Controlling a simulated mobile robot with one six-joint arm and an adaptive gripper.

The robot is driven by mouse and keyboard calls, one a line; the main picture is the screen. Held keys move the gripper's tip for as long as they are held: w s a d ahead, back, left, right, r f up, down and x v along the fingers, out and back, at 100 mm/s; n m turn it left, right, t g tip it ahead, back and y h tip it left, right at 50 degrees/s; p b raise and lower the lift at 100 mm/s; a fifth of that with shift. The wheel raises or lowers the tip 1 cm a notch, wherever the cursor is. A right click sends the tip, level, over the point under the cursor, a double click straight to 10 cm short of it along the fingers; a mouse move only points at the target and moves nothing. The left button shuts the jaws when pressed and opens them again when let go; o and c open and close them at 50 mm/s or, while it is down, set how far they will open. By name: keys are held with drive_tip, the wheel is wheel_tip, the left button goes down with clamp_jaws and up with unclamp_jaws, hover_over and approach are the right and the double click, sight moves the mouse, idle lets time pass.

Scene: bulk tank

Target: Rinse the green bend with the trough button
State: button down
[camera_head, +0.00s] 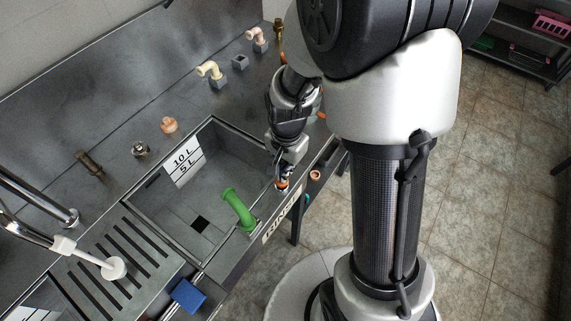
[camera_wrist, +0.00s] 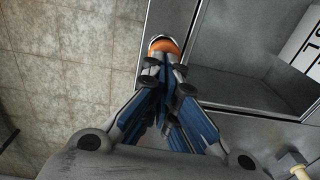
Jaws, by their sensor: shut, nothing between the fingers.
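The green bend (camera_head: 238,208) is at the front side of the steel trough (camera_head: 172,232), its lower end by the front rim and its open upper end over the basin. The RINSE label (camera_head: 281,217) is on the front ledge to its right. My gripper (camera_head: 280,180) is shut and empty, pointing down at the orange trough button (camera_head: 283,185) on the ledge by that label. In the wrist view, the fingertips (camera_wrist: 165,62) overlap the orange button (camera_wrist: 164,45), which has a pale ring. I cannot tell whether they touch or press it. No water is visible.
Peach and cream bends (camera_head: 209,69) stand on the back counter with small fittings. A slotted drainboard (camera_head: 118,262) with a white-headed tap or sprayer (camera_head: 112,268) is at left. A blue block (camera_head: 186,295) lies near the front edge. Tiled floor is open at right.

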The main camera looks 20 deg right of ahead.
drive_tip(key=shift+f, duration=0.2)
wheel_tip(320, 180, down, 2)
drive_tip(key=shift+f+b, duration=0.1)
drive_tip(key=shift+b, duration=0.6)
drive_tip(key=shift+s+f, duration=0.1)
drive_tip(key=shift+s, duration=0.2)
drive_tip(key=shift+r+p, duration=0.4)
drive_tip(key=shift+p, duration=0.05)
wheel_tip(320, 180, up, 14)
drive_tip(key=p, duration=0.6)
